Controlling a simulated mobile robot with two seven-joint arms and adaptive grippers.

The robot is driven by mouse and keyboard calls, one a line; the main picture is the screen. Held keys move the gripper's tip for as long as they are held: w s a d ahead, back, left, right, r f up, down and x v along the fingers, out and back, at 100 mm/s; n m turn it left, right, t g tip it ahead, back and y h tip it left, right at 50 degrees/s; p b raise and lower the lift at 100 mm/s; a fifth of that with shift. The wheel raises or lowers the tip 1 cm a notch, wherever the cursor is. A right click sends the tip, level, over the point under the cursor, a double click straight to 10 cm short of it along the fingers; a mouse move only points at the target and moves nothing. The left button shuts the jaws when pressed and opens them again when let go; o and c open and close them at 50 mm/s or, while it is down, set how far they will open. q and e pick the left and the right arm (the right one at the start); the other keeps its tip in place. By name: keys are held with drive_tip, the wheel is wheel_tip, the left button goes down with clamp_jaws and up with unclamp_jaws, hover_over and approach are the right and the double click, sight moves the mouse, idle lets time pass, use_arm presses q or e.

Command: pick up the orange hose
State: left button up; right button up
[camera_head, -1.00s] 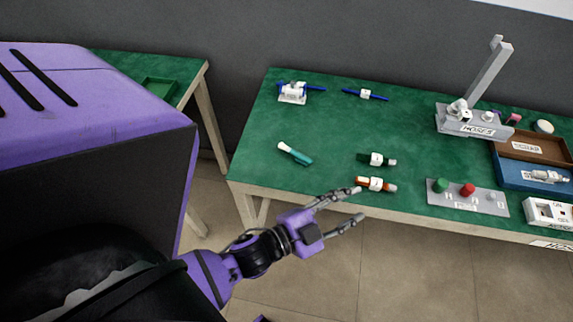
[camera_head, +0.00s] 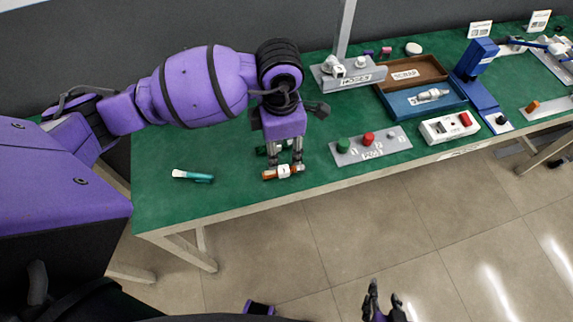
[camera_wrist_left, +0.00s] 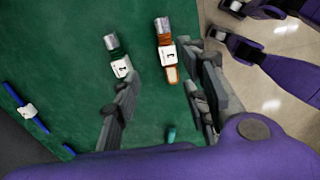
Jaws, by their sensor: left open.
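The orange hose (camera_head: 270,174) lies near the table's front edge, with a white label around its middle and a grey end. It also shows in the left wrist view (camera_wrist_left: 164,43). My left gripper (camera_head: 285,163) points down over it, open, with its fingertips close to the hose; contact is unclear. In the left wrist view the left gripper's fingers (camera_wrist_left: 163,92) are spread, with the orange hose between and beyond them. A dark green hose (camera_head: 262,150) is mostly hidden behind the gripper; it shows clearer in the left wrist view (camera_wrist_left: 114,52). My right gripper (camera_head: 384,303) is low at the bottom, off the table.
A teal hose (camera_head: 200,178) lies to the left. A grey plate with green and red knobs (camera_head: 370,148) is to the right. Behind are a hose stand (camera_head: 345,76), a brown scrap tray (camera_head: 432,72) and a blue tray (camera_head: 400,106). The green table front (camera_head: 235,192) is clear.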

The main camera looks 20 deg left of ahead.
sight(283, 169)
use_arm(q)
drive_tip(key=f, duration=0.5)
drive_tip(key=s+f, duration=0.1)
drive_tip(key=f, duration=0.1)
drive_tip(key=shift+d+f, duration=0.15)
drive_tip(key=shift+d, duration=0.2)
drive_tip(key=shift+c, duration=0.3)
clamp_jaws()
